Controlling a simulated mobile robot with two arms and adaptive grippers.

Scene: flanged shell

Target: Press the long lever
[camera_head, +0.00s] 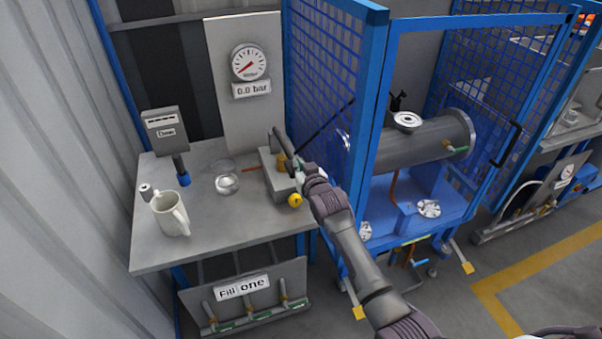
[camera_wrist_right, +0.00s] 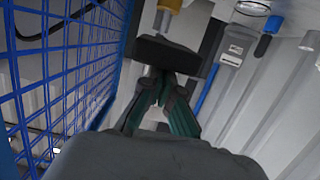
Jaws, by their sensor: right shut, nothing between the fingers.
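A grey pump block (camera_head: 279,181) with a brass fitting (camera_head: 282,162) stands at the right of the bench. A short dark bar (camera_head: 279,143) rises beside the fitting, and a long thin black rod (camera_head: 328,124) slants up to the right. I cannot tell for certain which is the lever. My right gripper (camera_head: 299,170) is shut and empty beside the block. In the right wrist view its closed fingertips (camera_wrist_right: 165,78) are at a dark bar (camera_wrist_right: 166,54), with the brass fitting (camera_wrist_right: 170,5) beyond; contact is unclear. My left gripper is not in view.
The bench (camera_head: 205,247) carries a white mug (camera_head: 171,214), a glass dish (camera_head: 227,183) and a grey display box (camera_head: 165,130). The gauge (camera_head: 249,63) label reads 0.0 bar. A blue mesh cage (camera_head: 325,80) stands close on the right.

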